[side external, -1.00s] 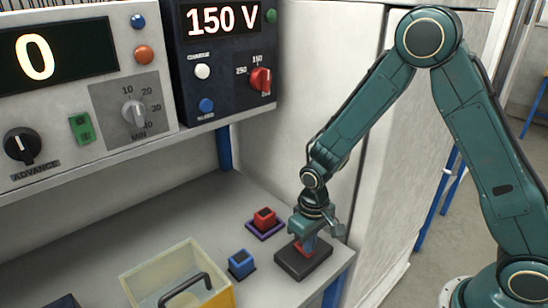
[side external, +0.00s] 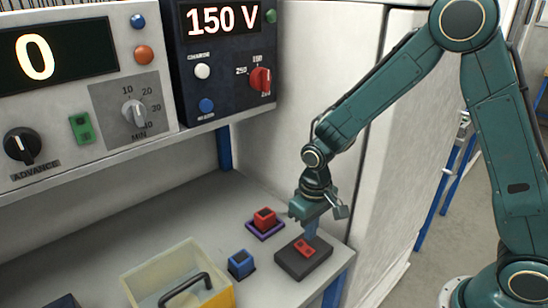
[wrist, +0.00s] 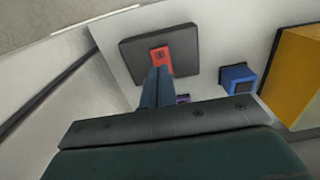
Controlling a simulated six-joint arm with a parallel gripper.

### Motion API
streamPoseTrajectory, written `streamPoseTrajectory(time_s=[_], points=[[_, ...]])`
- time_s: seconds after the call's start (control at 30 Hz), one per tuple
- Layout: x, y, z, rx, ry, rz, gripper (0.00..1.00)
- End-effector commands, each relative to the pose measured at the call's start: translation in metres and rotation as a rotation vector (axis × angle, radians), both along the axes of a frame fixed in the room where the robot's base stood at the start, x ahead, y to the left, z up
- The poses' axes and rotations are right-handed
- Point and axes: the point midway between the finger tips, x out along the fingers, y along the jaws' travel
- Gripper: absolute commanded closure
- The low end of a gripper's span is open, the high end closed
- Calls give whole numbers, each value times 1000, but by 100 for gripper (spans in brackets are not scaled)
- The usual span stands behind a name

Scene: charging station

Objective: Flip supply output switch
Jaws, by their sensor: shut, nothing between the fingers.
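The supply output switch appears to be the small red rocker (side external: 304,249) on a dark square base (side external: 291,266) near the bench's front right corner. In the wrist view the red rocker (wrist: 160,55) shows on its dark base (wrist: 205,48), just beyond my fingertips. My gripper (side external: 311,235) points down with its blue fingers shut and empty. In the side view the fingertips are just above and behind the rocker; I cannot tell whether they touch it. In the wrist view the shut fingers (wrist: 157,74) overlap the rocker's near edge. The rocker's exact tilt is too small to read.
A blue square piece (side external: 242,263) and a red one on a purple base (side external: 265,221) stand left of the switch. A clear and yellow bin (side external: 135,283) with a dark handle is further left. A dark panel (side external: 217,75) reads 150 V above. A pale cabinet wall (side external: 372,215) stands right.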

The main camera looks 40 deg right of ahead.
Motion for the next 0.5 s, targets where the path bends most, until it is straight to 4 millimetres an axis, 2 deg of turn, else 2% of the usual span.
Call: streamPoseTrajectory(time_s=[0.3,0.5], points=[[0,0,18,0,-1,0,100],[0,0,22,0,0,0,100]])
